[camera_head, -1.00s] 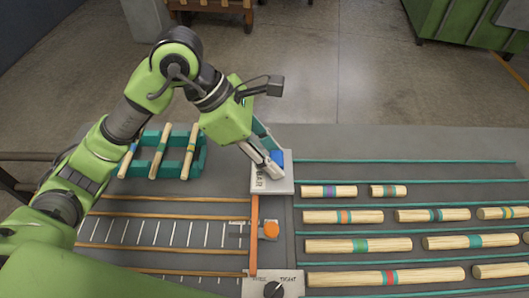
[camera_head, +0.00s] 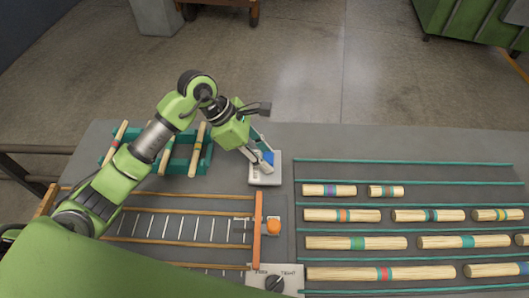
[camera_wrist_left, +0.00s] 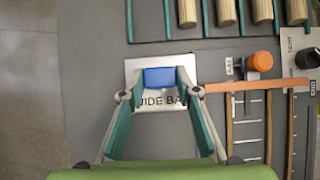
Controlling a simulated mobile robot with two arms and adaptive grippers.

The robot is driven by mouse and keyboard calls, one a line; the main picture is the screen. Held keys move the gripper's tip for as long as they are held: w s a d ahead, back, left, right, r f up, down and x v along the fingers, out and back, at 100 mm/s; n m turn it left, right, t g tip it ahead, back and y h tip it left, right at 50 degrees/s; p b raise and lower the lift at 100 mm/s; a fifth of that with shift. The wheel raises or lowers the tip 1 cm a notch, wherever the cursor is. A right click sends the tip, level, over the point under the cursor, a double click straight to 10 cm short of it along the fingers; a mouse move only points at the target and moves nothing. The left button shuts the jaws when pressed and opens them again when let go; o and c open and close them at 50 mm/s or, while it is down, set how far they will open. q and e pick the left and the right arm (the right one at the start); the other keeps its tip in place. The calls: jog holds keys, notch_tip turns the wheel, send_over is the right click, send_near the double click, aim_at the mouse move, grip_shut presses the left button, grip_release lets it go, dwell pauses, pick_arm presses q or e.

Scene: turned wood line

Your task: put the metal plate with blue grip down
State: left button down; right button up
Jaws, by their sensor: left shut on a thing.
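The metal plate with blue grip (camera_head: 265,181) is a pale, roughly square plate near the middle of the table's far half. Its blue grip (camera_wrist_left: 159,77) stands up between the fingertips. My left gripper (camera_head: 263,161) is shut on the blue grip from above. In the left wrist view the plate (camera_wrist_left: 136,69) shows dark lettering, partly hidden by the fingers (camera_wrist_left: 159,88). The plate looks level and at or very near the grey tabletop; I cannot tell whether it touches. My right gripper is not in view.
An orange bar (camera_head: 258,225) with an orange knob (camera_head: 273,229) lies just in front of the plate. A teal rack (camera_head: 179,160) with wooden sticks stands left. Several banded wooden pieces (camera_head: 342,243) lie in lanes at right. A dial box (camera_head: 290,273) is in front.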

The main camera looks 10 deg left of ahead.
pick_arm(q)
jog(key=shift+f, duration=0.15)
jog(key=c, duration=1.5)
grip_release()
